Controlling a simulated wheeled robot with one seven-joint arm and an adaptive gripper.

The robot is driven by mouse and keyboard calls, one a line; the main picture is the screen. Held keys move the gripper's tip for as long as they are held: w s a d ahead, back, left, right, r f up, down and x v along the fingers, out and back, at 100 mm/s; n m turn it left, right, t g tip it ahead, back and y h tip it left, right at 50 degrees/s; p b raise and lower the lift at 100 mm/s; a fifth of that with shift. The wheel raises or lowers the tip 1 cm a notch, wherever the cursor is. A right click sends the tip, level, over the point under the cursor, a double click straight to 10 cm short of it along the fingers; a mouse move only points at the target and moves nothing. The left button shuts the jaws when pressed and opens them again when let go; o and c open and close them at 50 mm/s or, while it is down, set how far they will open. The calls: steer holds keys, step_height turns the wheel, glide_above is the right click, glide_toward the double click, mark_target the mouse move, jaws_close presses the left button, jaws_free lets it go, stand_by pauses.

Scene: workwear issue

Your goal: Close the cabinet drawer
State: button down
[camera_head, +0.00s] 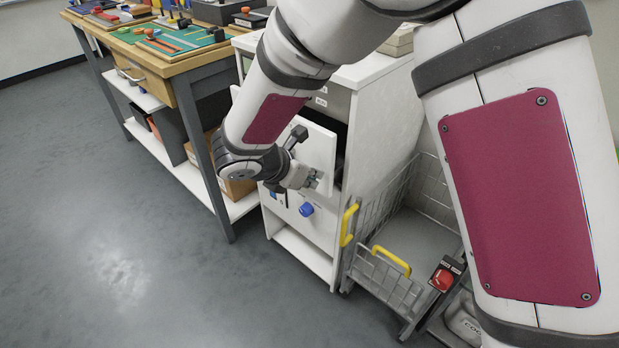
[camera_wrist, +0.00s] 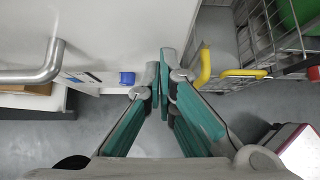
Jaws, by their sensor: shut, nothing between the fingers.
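The white cabinet (camera_head: 375,115) stands in the middle of the head view. Its drawer front (camera_head: 318,148) stands out from the body, with a dark gap behind its right edge, so the drawer is at least partly open. The drawer front also fills the upper left of the wrist view (camera_wrist: 110,35), with a grey bar handle (camera_wrist: 30,74) on it. My gripper (camera_head: 314,180) is shut and empty at the lower right of the drawer front. In the wrist view its fingertips (camera_wrist: 163,75) are together near the front's right side; I cannot tell whether they touch it.
A blue knob (camera_head: 306,209) is on the cabinet below the drawer. A wire cart (camera_head: 395,285) with yellow handles stands close at the cabinet's right. A wooden workbench (camera_head: 165,62) with tools and boxes is at the left. The grey floor (camera_head: 110,240) in front is clear.

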mark_target(323, 162)
steer(key=shift+w+d, duration=0.85)
steer(key=shift+w, duration=0.25)
steer(key=shift+w+d, duration=0.85)
steer(key=shift+w, duration=0.25)
